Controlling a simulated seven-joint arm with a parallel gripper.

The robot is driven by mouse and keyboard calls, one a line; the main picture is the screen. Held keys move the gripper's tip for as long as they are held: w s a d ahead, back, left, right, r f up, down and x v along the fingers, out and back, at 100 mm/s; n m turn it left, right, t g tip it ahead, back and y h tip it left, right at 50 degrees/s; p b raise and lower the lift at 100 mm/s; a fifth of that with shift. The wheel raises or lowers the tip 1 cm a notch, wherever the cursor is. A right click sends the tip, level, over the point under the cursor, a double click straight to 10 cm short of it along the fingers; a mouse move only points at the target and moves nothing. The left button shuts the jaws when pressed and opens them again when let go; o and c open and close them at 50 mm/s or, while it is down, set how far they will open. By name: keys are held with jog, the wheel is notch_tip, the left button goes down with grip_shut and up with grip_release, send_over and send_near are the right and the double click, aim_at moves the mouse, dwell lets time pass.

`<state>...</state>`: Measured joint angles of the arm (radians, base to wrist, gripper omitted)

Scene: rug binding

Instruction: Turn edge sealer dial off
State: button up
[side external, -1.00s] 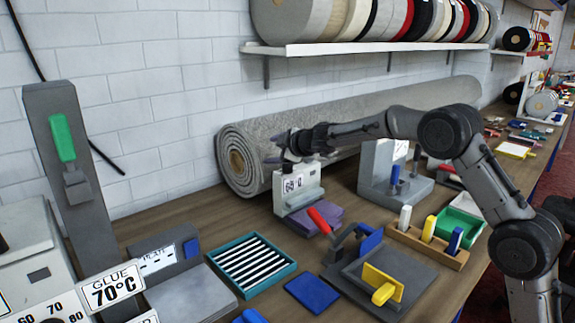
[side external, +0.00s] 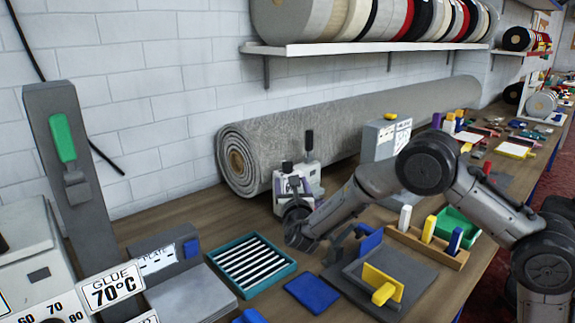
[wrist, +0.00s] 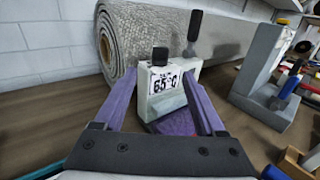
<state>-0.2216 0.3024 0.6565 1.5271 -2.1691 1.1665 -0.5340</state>
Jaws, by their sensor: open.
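The edge sealer, a small pale box with a 65°C label (wrist: 165,84), stands upright in the middle of the wrist view; it also shows in the side view (side external: 311,177), partly covered by my gripper. A short black knob (wrist: 160,56), which looks like the dial, sits on its top; in the side view it is just above the gripper (side external: 287,167). A black lever handle (wrist: 194,26) rises behind it. My gripper (wrist: 159,75) is open and empty. Its two purple fingers reach toward the box, one on each side, with the tips below the knob. I cannot tell if they touch the box.
A grey rolled rug (side external: 350,125) lies behind the sealer along the wall. A grey block stand (side external: 383,140) is to its right. A teal tray of strips (side external: 250,263) and a yellow-handled tool (side external: 383,283) lie nearer. A purple pad (wrist: 178,122) lies before the sealer.

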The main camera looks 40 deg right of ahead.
aim_at(288, 165)
jog(key=x, duration=1.3)
jog(key=shift+w+d, duration=0.1)
jog(key=shift+d, duration=0.05)
grip_shut()
